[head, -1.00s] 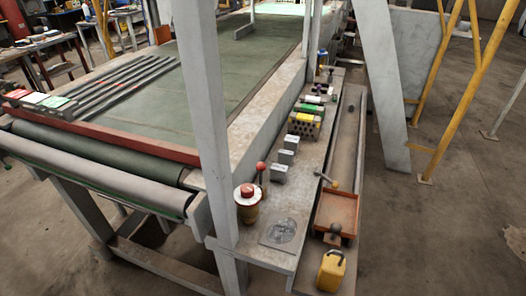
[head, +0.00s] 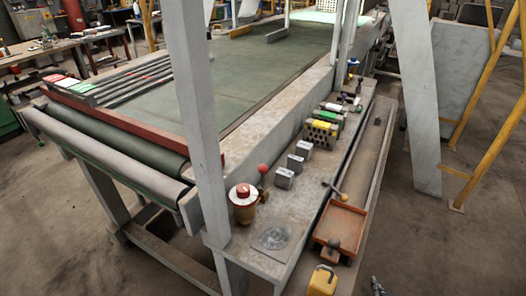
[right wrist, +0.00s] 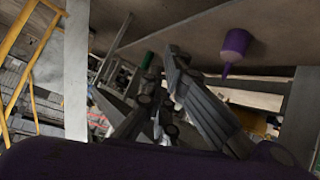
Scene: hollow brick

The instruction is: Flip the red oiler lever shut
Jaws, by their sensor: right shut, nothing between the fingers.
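The oiler (head: 243,206) is a brass-coloured cup with a red cap, standing upright at the near end of the long grey bench. Its lever has a red ball knob (head: 263,169) that sticks up behind and to the right of the cap. The tip of a dark gripper (head: 377,287), which I take as my right one, shows at the bottom edge of the head view, well right of the oiler and apart from it. In the right wrist view my right gripper (right wrist: 162,78) has its dark fingers shut and empty. My left gripper is not in view.
An upright grey post (head: 194,130) stands just left of the oiler. A round plate (head: 272,237), grey blocks (head: 284,177) and a perforated brick (head: 320,132) lie along the bench. An orange tray (head: 340,225) and a yellow can (head: 322,281) are to the right.

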